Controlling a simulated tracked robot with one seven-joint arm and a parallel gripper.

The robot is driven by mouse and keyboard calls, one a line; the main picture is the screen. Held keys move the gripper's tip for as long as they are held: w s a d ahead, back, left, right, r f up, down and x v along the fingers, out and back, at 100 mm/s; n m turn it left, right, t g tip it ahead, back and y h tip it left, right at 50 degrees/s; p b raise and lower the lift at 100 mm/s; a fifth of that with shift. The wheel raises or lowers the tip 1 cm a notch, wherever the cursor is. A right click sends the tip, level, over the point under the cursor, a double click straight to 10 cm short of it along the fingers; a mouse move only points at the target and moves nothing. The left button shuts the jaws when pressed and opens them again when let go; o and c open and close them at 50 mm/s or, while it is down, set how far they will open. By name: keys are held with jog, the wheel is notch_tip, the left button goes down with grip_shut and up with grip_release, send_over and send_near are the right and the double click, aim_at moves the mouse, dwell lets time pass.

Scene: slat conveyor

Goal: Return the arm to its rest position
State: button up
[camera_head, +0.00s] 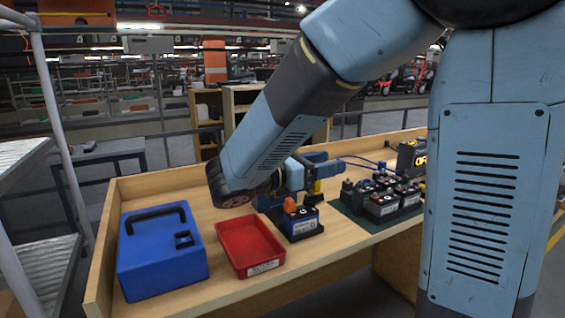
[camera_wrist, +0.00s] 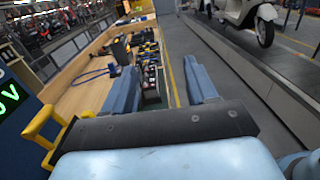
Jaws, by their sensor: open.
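My blue arm reaches from the upper right of the head view down over the wooden workbench (camera_head: 110,235). My gripper (camera_wrist: 165,85) shows in the wrist view with its two blue fingers wide apart and nothing between them. In the head view the gripper (camera_head: 322,165) is small and partly hidden by my own wrist. It is above the bench, behind a blue-and-black battery unit (camera_head: 301,224) and near a yellow part (camera_head: 317,187). Whether it touches anything there is not clear.
A blue case (camera_head: 160,262) and a red tray (camera_head: 248,246) are on the left of the bench. Several black batteries stand on a green mat (camera_head: 370,222). A blue cable (camera_head: 362,162) lies behind them. The bench has raised wooden edges. A conveyor (camera_wrist: 245,65) runs at right in the wrist view.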

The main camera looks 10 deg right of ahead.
jog(key=s+d+f+m+g+y, duration=0.5)
jog(key=s+d+m+y, duration=0.2)
jog(key=s+d+m, duration=0.15)
jog(key=s+a+r+m+t+y, duration=0.1)
jog(key=s+a+m+t+y, duration=0.3)
jog(key=m+y, duration=0.6)
jog(key=shift+s+a+m+t+y, duration=0.15)
jog(key=shift+s+m+t+y, duration=0.3)
jog(key=shift+m+t, duration=0.6)
jog(key=shift+s, duration=0.1)
